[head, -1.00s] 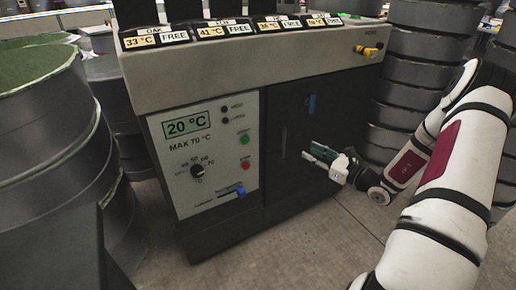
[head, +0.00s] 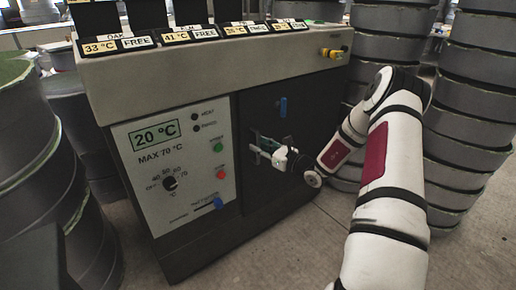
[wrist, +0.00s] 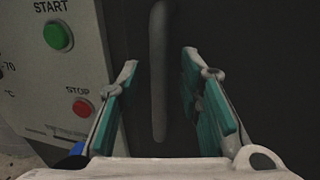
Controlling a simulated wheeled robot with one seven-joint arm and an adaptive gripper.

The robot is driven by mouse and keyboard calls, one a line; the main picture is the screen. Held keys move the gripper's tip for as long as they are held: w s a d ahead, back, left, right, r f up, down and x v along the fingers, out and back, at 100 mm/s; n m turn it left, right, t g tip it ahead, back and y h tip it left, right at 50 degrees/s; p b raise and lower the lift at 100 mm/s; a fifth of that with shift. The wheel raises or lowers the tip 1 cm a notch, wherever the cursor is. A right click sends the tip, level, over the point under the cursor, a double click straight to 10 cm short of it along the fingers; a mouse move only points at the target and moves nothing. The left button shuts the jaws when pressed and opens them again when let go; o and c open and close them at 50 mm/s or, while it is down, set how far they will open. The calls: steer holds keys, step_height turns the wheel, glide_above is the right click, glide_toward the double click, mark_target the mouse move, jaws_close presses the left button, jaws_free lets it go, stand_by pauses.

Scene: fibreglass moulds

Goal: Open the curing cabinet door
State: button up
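The curing cabinet (head: 215,65) stands in front of me, its dark door (head: 312,110) to the right of the white control panel (head: 175,165). The door looks shut. A dark vertical bar handle (wrist: 158,75) on the door shows in the wrist view. In the head view my gripper (head: 256,143) is at the door's left part, beside the panel, and hides the handle. In the wrist view my gripper (wrist: 160,62) is open, with its teal-padded fingers on either side of the handle and gaps to both. How deep the handle sits between them I cannot tell.
A blue lever (head: 283,107) is higher on the door. The panel has a green START button (wrist: 57,35), a red STOP button (wrist: 82,107) and a blue slider (head: 217,202). Stacked round moulds (head: 470,110) stand close on the right, more (head: 60,190) on the left.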

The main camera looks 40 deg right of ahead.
steer(key=shift+w+a, duration=0.1)
steer(key=shift+w, duration=0.45)
jaws_close()
